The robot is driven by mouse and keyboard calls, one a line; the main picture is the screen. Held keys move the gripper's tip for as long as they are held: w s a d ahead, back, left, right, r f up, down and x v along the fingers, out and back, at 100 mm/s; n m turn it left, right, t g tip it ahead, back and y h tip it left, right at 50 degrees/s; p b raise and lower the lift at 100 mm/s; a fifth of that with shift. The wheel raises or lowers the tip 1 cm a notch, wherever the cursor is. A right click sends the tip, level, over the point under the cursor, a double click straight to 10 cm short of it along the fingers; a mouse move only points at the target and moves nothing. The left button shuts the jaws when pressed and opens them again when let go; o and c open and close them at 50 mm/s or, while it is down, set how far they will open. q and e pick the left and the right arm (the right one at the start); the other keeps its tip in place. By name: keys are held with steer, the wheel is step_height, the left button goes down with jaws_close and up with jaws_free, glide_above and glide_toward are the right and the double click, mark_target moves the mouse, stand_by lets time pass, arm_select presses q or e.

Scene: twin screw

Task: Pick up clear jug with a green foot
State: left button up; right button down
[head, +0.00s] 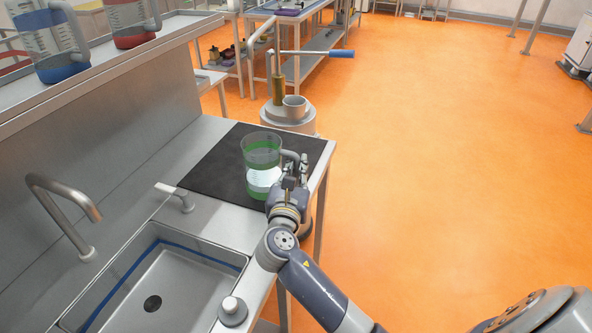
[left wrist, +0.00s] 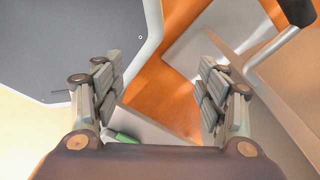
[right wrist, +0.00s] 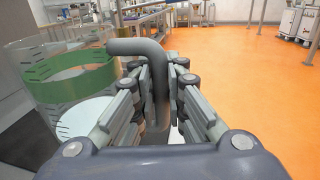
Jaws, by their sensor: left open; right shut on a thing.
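The clear jug with green bands and a green foot (head: 262,160) stands at the dark mat on the counter in the head view. Its grey handle points right. My right gripper (head: 292,168) is at that handle. In the right wrist view the handle (right wrist: 152,62) runs down between the fingers of the right gripper (right wrist: 160,105), which are shut on it, and the jug's clear wall (right wrist: 60,80) is on the left. My left gripper (left wrist: 158,92) is open and empty in the left wrist view; it does not show in the head view.
The dark mat (head: 215,165) lies at the counter's far end. A sink (head: 160,285) with a faucet (head: 70,210) is nearer. Jugs with a blue foot (head: 62,72) and a red foot (head: 135,38) stand on the upper shelf. A grey machine (head: 290,118) stands beyond the counter. Orange floor is open at right.

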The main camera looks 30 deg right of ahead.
steer(key=s+a+b, duration=0.1)
steer(key=s+a, duration=0.1)
steer(key=s, duration=0.4)
steer(key=s+a+r, duration=0.1)
steer(key=s+a, duration=0.2)
steer(key=s, duration=0.4)
steer(key=shift+a+r+b, duration=0.15)
steer(key=shift+r+b, duration=0.15)
steer(key=shift+b, duration=0.1)
